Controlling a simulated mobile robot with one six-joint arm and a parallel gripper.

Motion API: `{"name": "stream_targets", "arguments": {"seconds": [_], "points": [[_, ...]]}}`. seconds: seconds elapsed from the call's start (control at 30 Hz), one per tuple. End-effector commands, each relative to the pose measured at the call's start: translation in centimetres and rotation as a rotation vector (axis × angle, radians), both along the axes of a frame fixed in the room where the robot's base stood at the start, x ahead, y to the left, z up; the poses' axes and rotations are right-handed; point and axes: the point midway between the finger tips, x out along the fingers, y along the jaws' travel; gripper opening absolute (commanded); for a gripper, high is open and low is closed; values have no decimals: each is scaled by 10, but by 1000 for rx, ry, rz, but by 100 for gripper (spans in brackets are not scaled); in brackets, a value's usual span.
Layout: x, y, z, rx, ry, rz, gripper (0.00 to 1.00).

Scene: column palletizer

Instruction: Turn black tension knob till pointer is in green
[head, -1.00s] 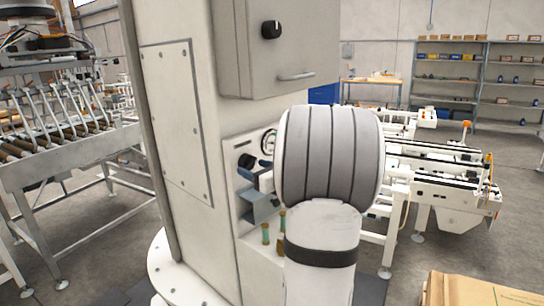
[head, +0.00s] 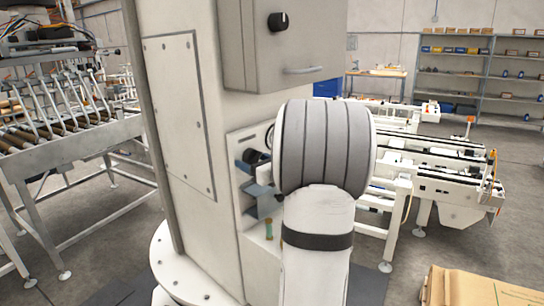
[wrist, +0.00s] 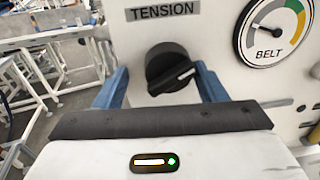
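My gripper (wrist: 162,72) is open, with one blue finger on each side of the knob. I see gaps beside the knob and cannot tell any contact. The BELT gauge (wrist: 268,48) is at upper right, cut by the frame edge. Its needle appears to point left, away from the green and orange bands at upper right. In the head view, my gripper (head: 253,180) is at the column's panel, and my wrist hides the gauge.
A grey cabinet (head: 290,45) with another black knob (head: 278,21) and a handle hangs above my arm. A green-topped peg (head: 269,229) stands out below my gripper. A roller conveyor (head: 70,140) is at left and a cardboard box (head: 480,286) at lower right.

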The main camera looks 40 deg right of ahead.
Motion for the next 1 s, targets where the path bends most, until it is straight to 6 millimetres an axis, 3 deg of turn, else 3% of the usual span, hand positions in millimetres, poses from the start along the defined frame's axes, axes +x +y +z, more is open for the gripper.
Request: {"name": "stream_targets", "arguments": {"seconds": [0.43,0.8,1.0], "points": [[-7,-2,2,-1,-5,-2,67],[-67,-4,1,-3,1,-8,67],[-82,-5,2,-2,6,-12,67]]}}
